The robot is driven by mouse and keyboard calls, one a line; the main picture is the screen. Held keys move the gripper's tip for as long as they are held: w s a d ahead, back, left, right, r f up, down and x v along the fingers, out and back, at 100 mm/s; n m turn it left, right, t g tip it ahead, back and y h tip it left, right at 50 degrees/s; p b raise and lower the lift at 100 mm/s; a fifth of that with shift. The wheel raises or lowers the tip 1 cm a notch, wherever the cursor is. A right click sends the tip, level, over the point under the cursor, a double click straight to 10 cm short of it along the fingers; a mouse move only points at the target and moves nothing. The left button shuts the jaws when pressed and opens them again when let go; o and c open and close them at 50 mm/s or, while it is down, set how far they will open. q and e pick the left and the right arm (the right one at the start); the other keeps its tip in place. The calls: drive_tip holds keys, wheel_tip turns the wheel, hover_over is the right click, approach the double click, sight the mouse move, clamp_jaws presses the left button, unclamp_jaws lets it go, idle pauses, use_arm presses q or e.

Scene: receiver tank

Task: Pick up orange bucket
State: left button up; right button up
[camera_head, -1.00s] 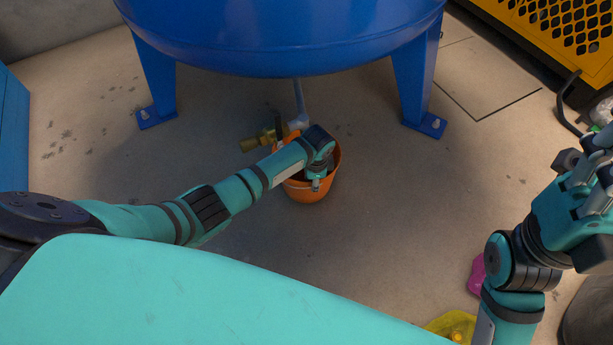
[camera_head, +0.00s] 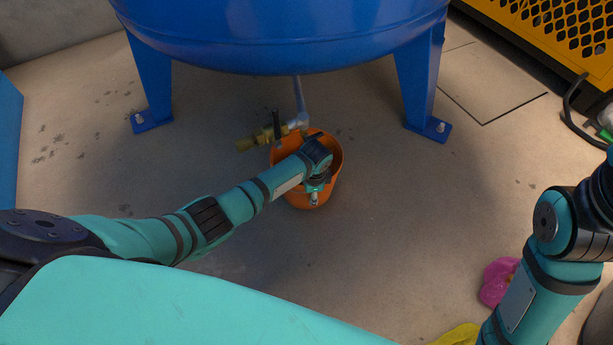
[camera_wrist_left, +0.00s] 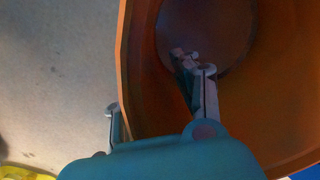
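The orange bucket (camera_head: 327,184) stands on the floor under the blue tank, below a brass valve. My left gripper (camera_head: 314,190) is over the bucket's near side, largely hidden by its own wrist in the head view. In the left wrist view, my left gripper (camera_wrist_left: 150,88) is open astride the wall of the orange bucket (camera_wrist_left: 147,80). One finger is inside the bucket and the other is outside. A gap shows between the outer finger and the wall. My right gripper is out of view; only its arm shows at the right edge.
The blue tank (camera_head: 285,40) stands on legs behind the bucket. The brass valve (camera_head: 262,137) and its pipe sit close to the rim. A pink object (camera_head: 497,281) and a yellow one (camera_head: 460,336) lie lower right. The floor right of the bucket is clear.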

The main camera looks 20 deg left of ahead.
use_arm(q)
drive_tip(key=shift+c, duration=0.4)
clamp_jaws()
drive_tip(key=shift+w+r, duration=0.1)
